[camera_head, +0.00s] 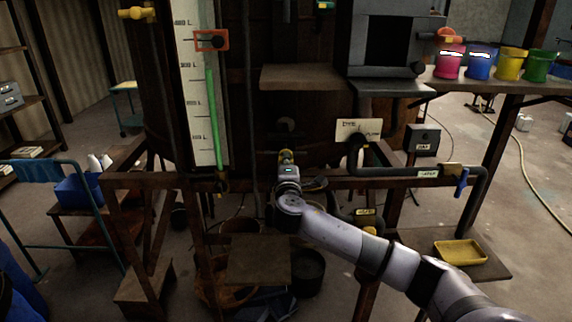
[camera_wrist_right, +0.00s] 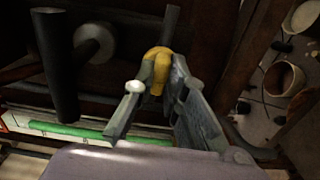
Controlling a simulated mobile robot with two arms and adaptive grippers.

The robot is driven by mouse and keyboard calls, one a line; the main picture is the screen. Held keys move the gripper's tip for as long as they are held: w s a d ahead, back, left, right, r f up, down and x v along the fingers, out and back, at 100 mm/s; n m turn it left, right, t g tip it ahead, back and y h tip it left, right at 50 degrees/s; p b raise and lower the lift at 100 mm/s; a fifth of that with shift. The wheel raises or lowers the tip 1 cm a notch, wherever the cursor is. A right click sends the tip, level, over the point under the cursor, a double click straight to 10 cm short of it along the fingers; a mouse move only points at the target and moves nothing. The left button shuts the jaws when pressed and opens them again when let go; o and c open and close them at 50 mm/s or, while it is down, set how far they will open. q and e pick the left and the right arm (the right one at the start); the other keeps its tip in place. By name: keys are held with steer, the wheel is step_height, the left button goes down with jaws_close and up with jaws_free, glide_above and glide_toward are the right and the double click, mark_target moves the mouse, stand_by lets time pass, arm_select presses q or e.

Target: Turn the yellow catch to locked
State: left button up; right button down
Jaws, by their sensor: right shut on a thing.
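The yellow catch (camera_wrist_right: 158,62) shows in the right wrist view between the tips of my right gripper (camera_wrist_right: 155,80). The gripper's fingers are closed on it. In the head view my right gripper (camera_head: 287,168) is in the middle, in front of the dark wooden vat, with a bit of yellow (camera_head: 286,155) just past it. The gripper's wrist hides most of the catch there, and I cannot read which position the catch is in. My left gripper does not show.
A white level gauge (camera_head: 203,100) with a green column stands left of my right gripper. Dark pipes with a blue-handled valve (camera_head: 461,183) run to the right. Coloured buckets (camera_head: 480,63) stand on a shelf at upper right. A wooden rail (camera_head: 235,181) crosses near the gripper.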

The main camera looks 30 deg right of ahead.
steer(key=m+b, duration=1.3)
steer(key=m, duration=0.4)
steer(key=shift+f+b, duration=0.15)
steer(key=shift+b, duration=0.25)
steer(key=shift+m, duration=0.3)
steer(key=c, duration=1.6)
jaws_free()
steer(key=shift+s, duration=0.1)
